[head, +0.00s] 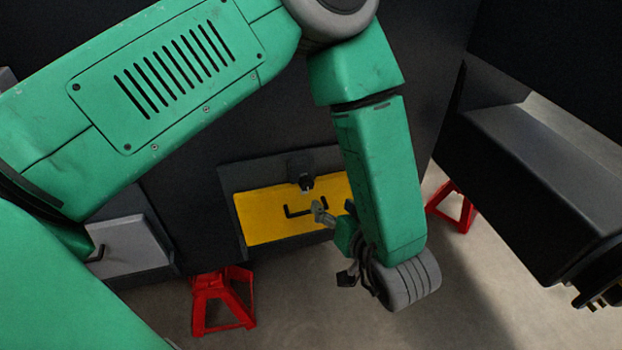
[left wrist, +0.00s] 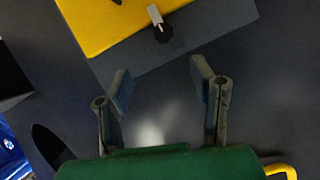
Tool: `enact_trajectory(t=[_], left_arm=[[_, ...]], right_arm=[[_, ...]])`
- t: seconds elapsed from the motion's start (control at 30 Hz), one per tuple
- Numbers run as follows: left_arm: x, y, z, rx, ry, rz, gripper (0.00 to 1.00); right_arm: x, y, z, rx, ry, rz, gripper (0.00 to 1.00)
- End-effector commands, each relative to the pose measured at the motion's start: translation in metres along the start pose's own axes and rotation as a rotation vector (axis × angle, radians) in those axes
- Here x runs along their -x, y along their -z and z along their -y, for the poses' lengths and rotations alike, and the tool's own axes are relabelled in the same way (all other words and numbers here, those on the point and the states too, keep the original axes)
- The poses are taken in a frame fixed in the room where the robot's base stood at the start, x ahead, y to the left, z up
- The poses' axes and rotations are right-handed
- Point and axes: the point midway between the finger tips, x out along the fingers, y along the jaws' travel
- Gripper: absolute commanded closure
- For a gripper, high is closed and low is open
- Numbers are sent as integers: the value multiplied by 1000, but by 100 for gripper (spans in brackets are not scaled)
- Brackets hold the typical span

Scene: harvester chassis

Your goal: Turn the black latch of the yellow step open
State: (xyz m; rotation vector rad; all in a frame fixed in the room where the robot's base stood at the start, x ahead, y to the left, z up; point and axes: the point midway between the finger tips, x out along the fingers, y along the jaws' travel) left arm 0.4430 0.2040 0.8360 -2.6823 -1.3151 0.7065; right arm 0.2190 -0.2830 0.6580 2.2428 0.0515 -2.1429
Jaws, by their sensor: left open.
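The yellow step (head: 270,215) is a flat panel in a dark frame, with a black bent handle (head: 305,210) on its face. The black latch (head: 300,165) sits at its top edge, with a pale tip over the yellow. In the left wrist view the latch (left wrist: 163,35) is a black knob on the dark frame, and its pale tab lies over the yellow step (left wrist: 110,25). My left gripper (head: 334,243) is in front of the step's right part, below the latch. In the wrist view it (left wrist: 162,83) is open and empty, its fingers apart from the latch. My right gripper is not seen.
A grey panel (head: 130,246) with a black handle is at the left. Red stands (head: 222,300) and (head: 459,208) are on the floor beside the dark chassis. A large dark block (head: 540,190) juts out at the right. My green arm covers much of the view.

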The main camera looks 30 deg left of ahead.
Motion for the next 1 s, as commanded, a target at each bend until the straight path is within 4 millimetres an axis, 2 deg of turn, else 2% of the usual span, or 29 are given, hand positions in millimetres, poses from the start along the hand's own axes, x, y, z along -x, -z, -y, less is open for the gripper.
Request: enact_trajectory(t=[0.17, 0.4, 0.6, 0.8, 1.0], left_arm=[[-22, -1, 0, 1, 11, 2, 49], [-76, -2, 0, 0, 11, 3, 49], [-112, -2, 0, 0, 9, 3, 49], [-133, -1, 0, -1, 7, 3, 49], [-137, -1, 0, -2, 5, 1, 49]], right_arm=[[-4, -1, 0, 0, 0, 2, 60], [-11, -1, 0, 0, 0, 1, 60], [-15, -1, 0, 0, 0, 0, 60], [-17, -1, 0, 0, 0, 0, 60], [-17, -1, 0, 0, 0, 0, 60]])
